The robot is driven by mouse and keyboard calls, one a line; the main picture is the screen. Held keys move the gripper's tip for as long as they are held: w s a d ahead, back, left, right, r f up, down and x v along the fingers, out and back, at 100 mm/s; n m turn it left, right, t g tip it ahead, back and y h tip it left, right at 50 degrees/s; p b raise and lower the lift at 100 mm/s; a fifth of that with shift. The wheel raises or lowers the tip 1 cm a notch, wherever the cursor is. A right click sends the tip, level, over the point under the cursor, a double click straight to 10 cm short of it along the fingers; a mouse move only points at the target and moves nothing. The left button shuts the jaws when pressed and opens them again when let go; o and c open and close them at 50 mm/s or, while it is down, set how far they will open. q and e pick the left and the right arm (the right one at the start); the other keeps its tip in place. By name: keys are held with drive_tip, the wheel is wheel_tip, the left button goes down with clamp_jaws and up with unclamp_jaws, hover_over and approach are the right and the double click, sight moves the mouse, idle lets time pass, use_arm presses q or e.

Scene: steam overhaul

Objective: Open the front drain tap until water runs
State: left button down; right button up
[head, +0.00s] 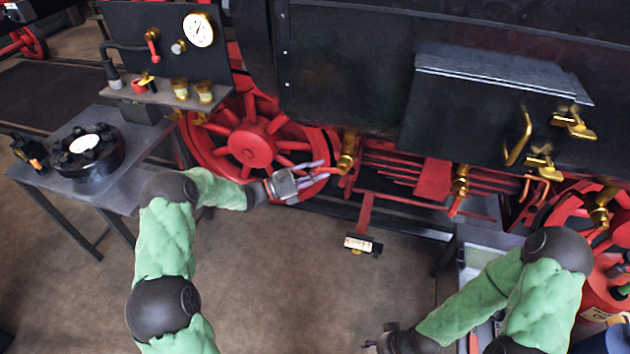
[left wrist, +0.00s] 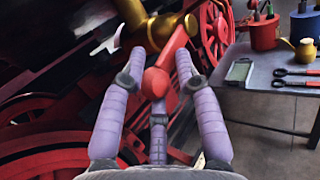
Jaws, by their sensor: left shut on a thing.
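A brass drain tap (head: 347,152) with a red lever sits at the lower edge of the black engine, right of the left red wheel. Its brass body (left wrist: 163,24) and red lever (left wrist: 158,80) show large in the left wrist view. My left gripper (head: 322,172) is at this tap, its lilac fingers (left wrist: 158,70) on both sides of the red lever and shut on it. I see no water stream below the tap. My right gripper (head: 380,341) is low at the bottom edge, away from the taps; its fingers are too dark to judge.
More brass taps (head: 460,180) (head: 600,208) stand further right along the engine. A small sign (head: 359,244) is below the red rods. A grey table (head: 60,185) stands at the left. The floor (head: 280,270) between my arms is clear.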

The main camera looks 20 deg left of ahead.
use_arm(q)
drive_tip(key=shift+w+a+f+n+t+b, duration=0.1)
drive_tip(key=shift+w+f+n+t+b, duration=0.2)
drive_tip(key=shift+n, duration=0.1)
drive_tip(key=shift+f+n+t+h+b, duration=0.45)
drive_tip(key=shift+n+t+h, duration=0.15)
drive_tip(key=shift+n+t, duration=0.1)
drive_tip(key=shift+d+f+n+t+b, duration=0.4)
drive_tip(key=shift+n+t, duration=0.45)
drive_tip(key=shift+t, duration=0.05)
drive_tip(key=shift+d+f+n+t+b, duration=0.35)
drive_tip(key=shift+n+t, duration=0.5)
drive_tip(key=shift+t, duration=0.05)
drive_tip(key=c, duration=1)
unclamp_jaws()
drive_tip(key=shift+w+d+f, duration=0.1)
drive_tip(key=shift+f, duration=0.05)
drive_tip(key=shift+d, duration=0.1)
